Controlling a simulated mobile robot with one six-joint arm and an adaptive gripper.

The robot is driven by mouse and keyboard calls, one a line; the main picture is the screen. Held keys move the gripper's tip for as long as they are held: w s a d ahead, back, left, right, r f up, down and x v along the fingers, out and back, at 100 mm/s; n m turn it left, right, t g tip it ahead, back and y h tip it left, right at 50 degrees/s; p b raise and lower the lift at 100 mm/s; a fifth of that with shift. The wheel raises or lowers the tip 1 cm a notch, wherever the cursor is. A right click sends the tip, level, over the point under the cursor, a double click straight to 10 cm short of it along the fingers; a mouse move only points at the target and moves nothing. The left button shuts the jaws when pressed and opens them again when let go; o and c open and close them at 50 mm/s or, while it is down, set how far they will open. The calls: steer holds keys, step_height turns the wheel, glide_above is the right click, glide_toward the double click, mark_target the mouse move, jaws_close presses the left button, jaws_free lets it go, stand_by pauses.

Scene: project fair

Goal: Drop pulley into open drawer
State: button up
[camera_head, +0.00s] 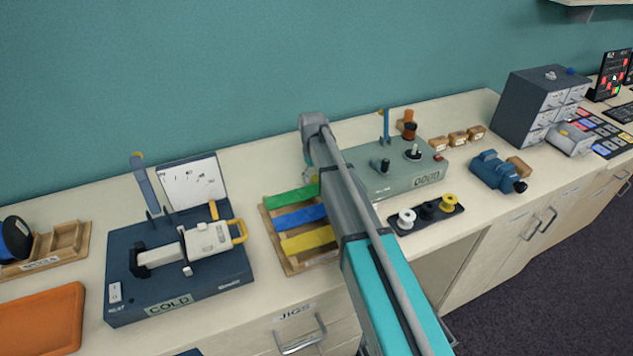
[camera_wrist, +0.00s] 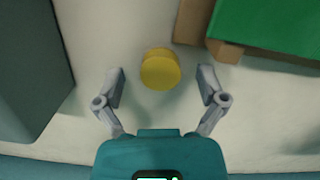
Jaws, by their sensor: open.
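A round yellow piece (camera_wrist: 160,70), which looks like a pulley, lies on the pale bench top in the wrist view. My gripper (camera_wrist: 161,80) is open, with one finger on each side of the piece and visible gaps between. In the head view my gripper (camera_head: 311,175) is low near the wall, largely hidden by my arm. A small drawer (camera_head: 570,142) stands open from the dark drawer cabinet (camera_head: 527,105) at the right.
The grey-green box (camera_head: 398,183) and the wooden tray with green (camera_head: 292,198), blue and yellow strips flank my gripper. A black holder (camera_head: 428,222) carries white, black and yellow spools. A blue motor (camera_head: 492,172) lies before the cabinet. The dark COLD machine (camera_head: 120,255) stands left.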

mark_target(317, 178)
stand_by(0.3)
steer(key=c, duration=0.9)
steer(key=shift+r, duration=0.2)
step_height(317, 178, up, 3)
steer(key=p, duration=0.3)
steer(key=shift+f, duration=0.1)
steer(key=s+r+p, duration=0.6)
steer(key=p, duration=0.1)
steer(key=shift+d+r, duration=0.1)
steer(key=shift+r, duration=0.25)
steer(key=s+r+p, duration=0.1)
steer(key=s, duration=0.1)
steer(key=s+r+p, duration=0.1)
steer(key=s, duration=0.2)
steer(key=s+r+p, duration=0.1)
steer(key=s, duration=0.2)
steer(key=shift+d, duration=0.1)
